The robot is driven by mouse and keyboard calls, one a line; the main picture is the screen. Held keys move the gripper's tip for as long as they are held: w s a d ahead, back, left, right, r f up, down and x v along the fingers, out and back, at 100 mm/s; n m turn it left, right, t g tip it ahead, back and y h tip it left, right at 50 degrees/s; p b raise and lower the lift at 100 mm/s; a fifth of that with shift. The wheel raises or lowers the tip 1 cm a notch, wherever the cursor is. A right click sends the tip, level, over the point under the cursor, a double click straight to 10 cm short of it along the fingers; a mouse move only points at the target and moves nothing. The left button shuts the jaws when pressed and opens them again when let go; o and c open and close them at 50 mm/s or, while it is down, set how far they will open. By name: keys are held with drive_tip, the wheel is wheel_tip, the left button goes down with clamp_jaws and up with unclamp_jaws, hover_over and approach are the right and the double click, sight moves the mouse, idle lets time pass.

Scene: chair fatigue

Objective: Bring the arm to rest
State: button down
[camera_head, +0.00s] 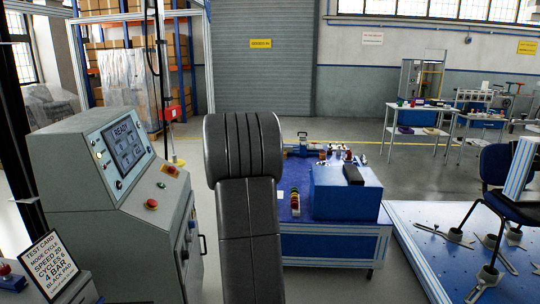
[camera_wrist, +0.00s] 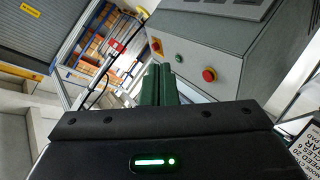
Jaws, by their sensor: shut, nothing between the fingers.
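My arm stands upright in the middle of the head view as a dark column, and my gripper does not show there. In the wrist view, my gripper (camera_wrist: 160,72) shows as two dark green fingers side by side, shut with nothing between them. They point toward the grey control console (camera_wrist: 215,45), whose red button (camera_wrist: 209,75) is right of the fingertips. I cannot tell the exact gap. In the head view, the console (camera_head: 90,190) stands left of my arm, with a READY screen (camera_head: 125,146) and a red button (camera_head: 151,204).
A test card (camera_head: 49,264) stands at lower left. Right of my arm is a blue-topped table (camera_head: 315,228) with a blue box (camera_head: 345,190). A chair (camera_head: 512,205) stands on a blue platform (camera_head: 420,235) at far right. Open floor lies behind, before a roller shutter (camera_head: 262,60).

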drive_tip(key=s+d+f+m+g+h+b, duration=0.3)
drive_tip(key=s+d+f+m+h, duration=0.3)
drive_tip(key=s+d, duration=0.8)
drive_tip(key=shift+d+f+m+b, duration=0.35)
drive_tip(key=shift+f+m+b, duration=0.45)
drive_tip(key=shift+f, duration=0.45)
drive_tip(key=shift+s, duration=0.1)
